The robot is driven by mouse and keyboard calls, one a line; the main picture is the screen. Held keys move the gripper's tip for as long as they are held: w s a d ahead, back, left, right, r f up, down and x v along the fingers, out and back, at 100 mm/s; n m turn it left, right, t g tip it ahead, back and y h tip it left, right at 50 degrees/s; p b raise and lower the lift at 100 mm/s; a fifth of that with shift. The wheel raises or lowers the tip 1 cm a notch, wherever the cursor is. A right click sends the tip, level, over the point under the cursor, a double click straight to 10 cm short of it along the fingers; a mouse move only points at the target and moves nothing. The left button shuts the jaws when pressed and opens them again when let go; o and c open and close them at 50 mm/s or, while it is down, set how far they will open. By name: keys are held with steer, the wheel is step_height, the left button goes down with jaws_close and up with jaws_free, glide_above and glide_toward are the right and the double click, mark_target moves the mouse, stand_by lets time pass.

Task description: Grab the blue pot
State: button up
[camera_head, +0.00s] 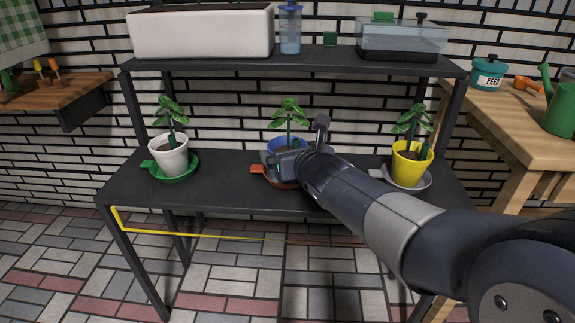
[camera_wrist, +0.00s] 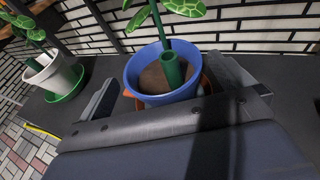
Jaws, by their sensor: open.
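The blue pot (camera_head: 288,144) holds a leafy green plant and stands on an orange-brown saucer (camera_head: 257,169) in the middle of the dark shelf, partly hidden behind my gripper (camera_head: 292,158). In the wrist view the blue pot (camera_wrist: 134,80) is upright, with soil and a green tube inside. My gripper (camera_wrist: 168,92) is open in the wrist view, with one finger to the left of the pot and one to the right. I cannot tell whether either finger touches the pot.
A white pot (camera_head: 168,157) on a green saucer stands at left, and a yellow pot (camera_head: 411,165) on a grey saucer at right. An upper shelf (camera_head: 300,66) runs above, carrying a white planter, a blue bottle and a clear tank. A wooden table (camera_head: 510,130) is at right.

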mark_target(283, 144)
steer(key=shift+x, duration=1.9)
steer(key=shift+f, duration=0.1)
steer(key=c, duration=2)
